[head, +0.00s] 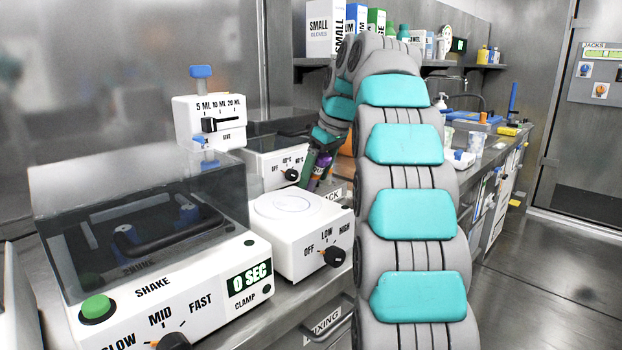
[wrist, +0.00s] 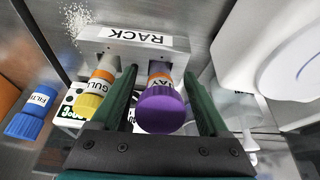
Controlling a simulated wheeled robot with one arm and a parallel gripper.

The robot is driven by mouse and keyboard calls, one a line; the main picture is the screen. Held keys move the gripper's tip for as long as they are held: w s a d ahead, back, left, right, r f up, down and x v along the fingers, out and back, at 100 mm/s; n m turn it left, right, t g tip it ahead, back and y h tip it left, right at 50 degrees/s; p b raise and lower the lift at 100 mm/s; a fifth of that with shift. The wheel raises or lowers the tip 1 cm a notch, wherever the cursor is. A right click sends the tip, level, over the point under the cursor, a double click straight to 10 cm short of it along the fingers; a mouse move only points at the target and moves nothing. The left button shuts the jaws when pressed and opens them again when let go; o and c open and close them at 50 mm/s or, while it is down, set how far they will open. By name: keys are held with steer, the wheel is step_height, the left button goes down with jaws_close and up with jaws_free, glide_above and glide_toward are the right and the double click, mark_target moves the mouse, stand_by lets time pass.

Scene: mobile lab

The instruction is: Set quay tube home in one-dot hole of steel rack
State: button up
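In the wrist view a purple-capped tube (wrist: 162,108) stands between my gripper's (wrist: 160,73) two dark green fingers. Its label reads "AY" in the visible part. The fingers are apart, with a gap on each side of the tube, so the gripper looks open around it. The steel rack (wrist: 112,50), with an upside-down "RACK" label, lies behind the fingertips.
A yellow-capped tube (wrist: 90,103) labelled "GULL" is just outside the left finger. A blue-capped "FILT" bottle (wrist: 28,124) is further left. A white dotted plate (wrist: 68,112) shows below. The white hotplate (head: 290,220) and shaker (head: 165,290) stand close by on the bench.

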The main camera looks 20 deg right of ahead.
jaws_close()
stand_by(0.4)
steer(key=shift+r, duration=0.1)
